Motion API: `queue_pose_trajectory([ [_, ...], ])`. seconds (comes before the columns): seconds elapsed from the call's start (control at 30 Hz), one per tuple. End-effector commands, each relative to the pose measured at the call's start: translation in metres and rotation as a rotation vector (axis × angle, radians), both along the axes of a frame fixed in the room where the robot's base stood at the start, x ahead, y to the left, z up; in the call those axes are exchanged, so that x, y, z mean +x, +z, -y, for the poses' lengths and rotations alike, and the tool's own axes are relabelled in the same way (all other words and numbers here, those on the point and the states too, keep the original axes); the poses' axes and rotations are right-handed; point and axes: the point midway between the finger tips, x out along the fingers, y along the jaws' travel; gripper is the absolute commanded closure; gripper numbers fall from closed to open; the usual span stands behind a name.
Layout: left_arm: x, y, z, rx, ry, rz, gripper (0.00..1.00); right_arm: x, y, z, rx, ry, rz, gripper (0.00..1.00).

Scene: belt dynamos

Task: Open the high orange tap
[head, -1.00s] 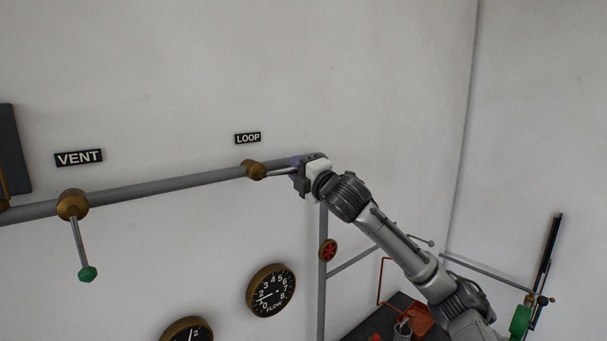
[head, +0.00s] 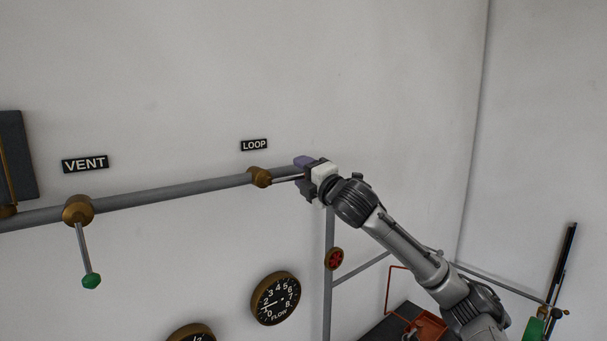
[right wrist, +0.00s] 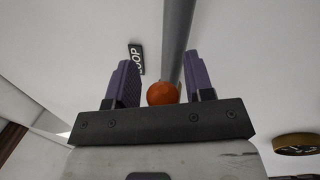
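The high tap has a brass body (head: 259,177) on the grey pipe under the LOOP sign. Its metal lever (head: 287,178) points right, roughly along the pipe. Its orange knob (right wrist: 163,93) shows in the right wrist view, between the fingers of my right gripper (right wrist: 163,88). The purple fingers stand apart on either side of the knob, with small gaps. In the head view my right gripper (head: 304,178) is at the lever's right end and hides the knob. My left gripper is not in view.
A VENT tap (head: 77,210) with a green knob (head: 91,281) hangs its lever down at left.

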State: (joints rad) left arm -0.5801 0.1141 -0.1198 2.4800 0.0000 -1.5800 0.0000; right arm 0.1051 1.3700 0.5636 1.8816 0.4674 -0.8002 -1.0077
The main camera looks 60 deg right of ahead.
Motion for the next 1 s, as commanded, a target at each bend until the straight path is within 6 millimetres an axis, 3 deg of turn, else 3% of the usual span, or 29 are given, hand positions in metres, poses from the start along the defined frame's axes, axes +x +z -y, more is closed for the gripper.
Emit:
queue_pose_trajectory([
  [0.27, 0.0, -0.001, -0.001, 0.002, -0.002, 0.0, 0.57, 0.0, -0.001, -0.001, 0.001, 0.001, -0.001, 0.48],
  [0.43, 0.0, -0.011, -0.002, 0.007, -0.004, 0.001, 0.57, -0.011, -0.007, -0.007, 0.004, 0.003, 0.002, 0.48],
  [1.0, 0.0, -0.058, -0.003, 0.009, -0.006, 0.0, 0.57, -0.102, -0.026, -0.05, -0.001, 0.002, 0.003, 0.48],
])
